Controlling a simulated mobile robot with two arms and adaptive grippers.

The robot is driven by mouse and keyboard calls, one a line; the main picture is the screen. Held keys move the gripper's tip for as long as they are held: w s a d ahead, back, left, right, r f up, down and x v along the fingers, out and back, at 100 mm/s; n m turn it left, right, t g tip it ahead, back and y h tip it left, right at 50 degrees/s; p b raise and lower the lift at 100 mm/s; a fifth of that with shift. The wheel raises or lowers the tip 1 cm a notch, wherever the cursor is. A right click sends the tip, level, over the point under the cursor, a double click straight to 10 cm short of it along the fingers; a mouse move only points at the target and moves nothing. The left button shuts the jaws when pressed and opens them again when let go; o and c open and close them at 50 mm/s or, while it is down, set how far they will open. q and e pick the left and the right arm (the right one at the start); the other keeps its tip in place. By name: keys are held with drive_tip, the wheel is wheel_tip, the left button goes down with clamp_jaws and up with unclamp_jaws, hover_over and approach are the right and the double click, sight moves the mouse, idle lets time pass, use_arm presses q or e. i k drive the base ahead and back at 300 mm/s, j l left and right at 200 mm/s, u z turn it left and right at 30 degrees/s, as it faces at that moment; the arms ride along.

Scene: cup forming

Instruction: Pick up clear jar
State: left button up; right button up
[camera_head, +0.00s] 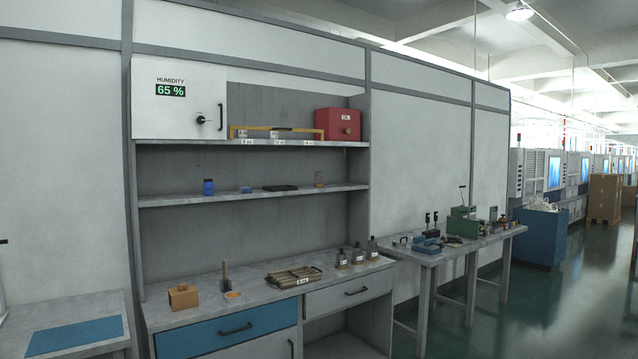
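A blue bottle (208,187) stands on the same shelf to the left. A small blue item (246,190) and a flat black tray (280,188) lie between them. Neither of my grippers shows in the head view.
The bench below holds a brown block (183,297), a metal tray (293,277) and several dark bottles (357,255). A red box (337,124) and a yellow frame (240,131) are on the upper shelf. A tool table (420,257) stands at right, with open floor (560,315) beyond.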

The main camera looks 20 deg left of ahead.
sight(318, 174)
drive_tip(key=i, duration=2.9)
